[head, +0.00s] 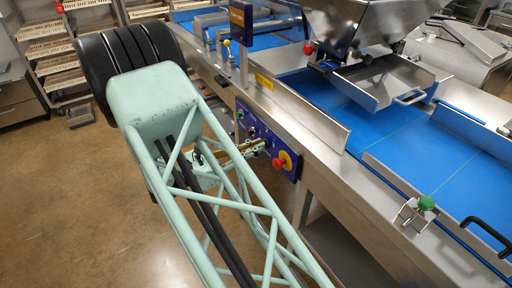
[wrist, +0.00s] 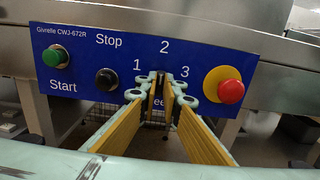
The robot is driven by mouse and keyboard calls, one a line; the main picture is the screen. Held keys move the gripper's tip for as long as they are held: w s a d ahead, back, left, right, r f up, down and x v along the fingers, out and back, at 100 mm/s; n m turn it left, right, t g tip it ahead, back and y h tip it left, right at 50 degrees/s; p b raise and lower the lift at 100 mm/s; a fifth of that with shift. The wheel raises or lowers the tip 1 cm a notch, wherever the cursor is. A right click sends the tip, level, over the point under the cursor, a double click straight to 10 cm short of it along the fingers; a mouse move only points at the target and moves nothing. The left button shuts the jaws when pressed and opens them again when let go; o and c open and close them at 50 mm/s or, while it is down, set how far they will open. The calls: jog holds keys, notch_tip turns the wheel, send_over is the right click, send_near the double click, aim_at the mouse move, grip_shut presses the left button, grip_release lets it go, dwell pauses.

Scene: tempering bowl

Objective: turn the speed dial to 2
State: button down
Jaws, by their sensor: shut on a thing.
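The blue control panel (wrist: 85,45) faces me in the wrist view, with the numbers 1, 2 and 3 around the speed dial (wrist: 160,77). My gripper (wrist: 161,88) is shut on the dial, one yellow-padded finger on each side. The fingers hide most of the dial and part of the word under it. The 2 stands straight above the fingertips, the 1 to their left and the 3 to their right. I cannot clearly see the dial's pointer mark. In the head view, my gripper (head: 256,146) reaches the panel (head: 245,118) on the machine's side, partly behind my arm.
A red emergency button (wrist: 231,91) on a yellow base sits close right of the fingers. A black Stop button (wrist: 107,79) and a green Start button (wrist: 53,57) are to the left. The steel machine with its blue belt (head: 375,125) fills the right of the head view.

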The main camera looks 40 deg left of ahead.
dwell(0.4)
jog(key=c, duration=2.8)
grip_release()
jog(key=shift+s, duration=0.15)
jog(key=shift+v, duration=5.9)
